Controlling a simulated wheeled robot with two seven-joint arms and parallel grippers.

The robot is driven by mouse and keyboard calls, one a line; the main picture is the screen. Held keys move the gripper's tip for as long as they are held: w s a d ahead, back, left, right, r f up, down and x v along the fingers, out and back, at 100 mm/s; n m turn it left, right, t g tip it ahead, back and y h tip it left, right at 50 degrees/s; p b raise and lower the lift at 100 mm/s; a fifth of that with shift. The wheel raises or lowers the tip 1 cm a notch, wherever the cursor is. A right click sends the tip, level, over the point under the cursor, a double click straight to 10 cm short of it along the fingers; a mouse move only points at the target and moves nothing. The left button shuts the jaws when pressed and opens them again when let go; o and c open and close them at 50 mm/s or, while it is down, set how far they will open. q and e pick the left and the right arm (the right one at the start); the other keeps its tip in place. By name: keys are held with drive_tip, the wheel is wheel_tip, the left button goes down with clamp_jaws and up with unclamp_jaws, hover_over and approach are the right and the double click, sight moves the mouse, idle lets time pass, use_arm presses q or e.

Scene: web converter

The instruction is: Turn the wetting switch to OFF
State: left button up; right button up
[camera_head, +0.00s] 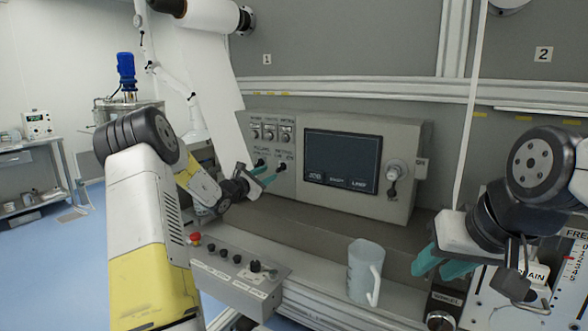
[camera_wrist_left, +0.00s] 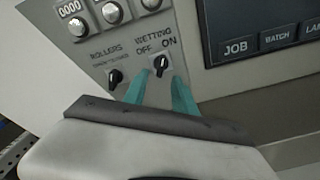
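The wetting switch (camera_wrist_left: 160,66) is a small black knob on the grey panel, under a WETTING label with OFF at left and ON at right. I cannot tell surely which mark it points to. It also shows in the head view (camera_head: 281,166). My left gripper (camera_head: 269,174) is open, with its two teal fingers near the panel. In the left wrist view the fingertips (camera_wrist_left: 159,82) lie either side of and just below the knob; I see no contact. My right gripper (camera_head: 439,264) is open and empty, away from the panel at the right.
A dark screen (camera_head: 343,160) is to the right. A translucent mug (camera_head: 361,272) stands on the ledge. A lower control box (camera_head: 235,270) has a red button.

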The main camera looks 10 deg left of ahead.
sight(278, 168)
use_arm(q)
drive_tip(key=x, duration=0.6)
drive_tip(key=shift+w+d, duration=0.2)
drive_tip(key=shift+w, duration=0.15)
clamp_jaws()
